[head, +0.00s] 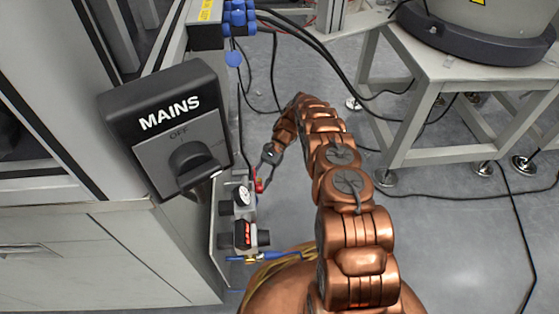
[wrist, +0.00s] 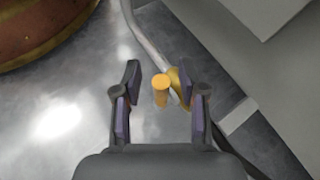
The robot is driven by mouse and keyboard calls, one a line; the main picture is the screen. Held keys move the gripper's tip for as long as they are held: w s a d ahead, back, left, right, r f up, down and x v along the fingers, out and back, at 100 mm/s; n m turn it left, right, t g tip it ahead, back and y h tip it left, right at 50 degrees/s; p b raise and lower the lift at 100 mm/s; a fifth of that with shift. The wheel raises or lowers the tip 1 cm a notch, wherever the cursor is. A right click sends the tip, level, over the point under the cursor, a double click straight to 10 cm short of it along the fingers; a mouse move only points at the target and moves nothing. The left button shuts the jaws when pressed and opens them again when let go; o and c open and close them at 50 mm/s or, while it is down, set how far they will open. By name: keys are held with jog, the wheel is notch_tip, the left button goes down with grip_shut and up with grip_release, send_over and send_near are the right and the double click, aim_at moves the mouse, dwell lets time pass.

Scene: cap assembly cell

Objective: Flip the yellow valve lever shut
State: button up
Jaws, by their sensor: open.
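In the wrist view, the yellow lever (wrist: 160,90) shows as a short upright-looking yellow stub with a rounded end. A gold-yellow piece (wrist: 181,84) sits just right of it, beside a grey pipe and partly behind the right finger. My gripper (wrist: 160,78) is open, with one dark finger on each side of the stub. Gaps show on both sides, and I see no finger touching the stub. In the head view, my gripper (head: 265,172) is small, near the pneumatic unit at the cabinet's side. I cannot make out the yellow lever there.
A black MAINS switch box (head: 168,128) juts out left of my gripper. A unit with gauge and regulator (head: 244,215) is on the cabinet's side panel. Black cables (head: 325,60) hang behind. A white stand (head: 450,75) is at right.

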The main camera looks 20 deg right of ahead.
jog(key=shift+s+a+r+t+h+p, duration=0.1)
jog(key=shift+s+r+t+h+p, duration=0.35)
jog(key=shift+p, duration=2.25)
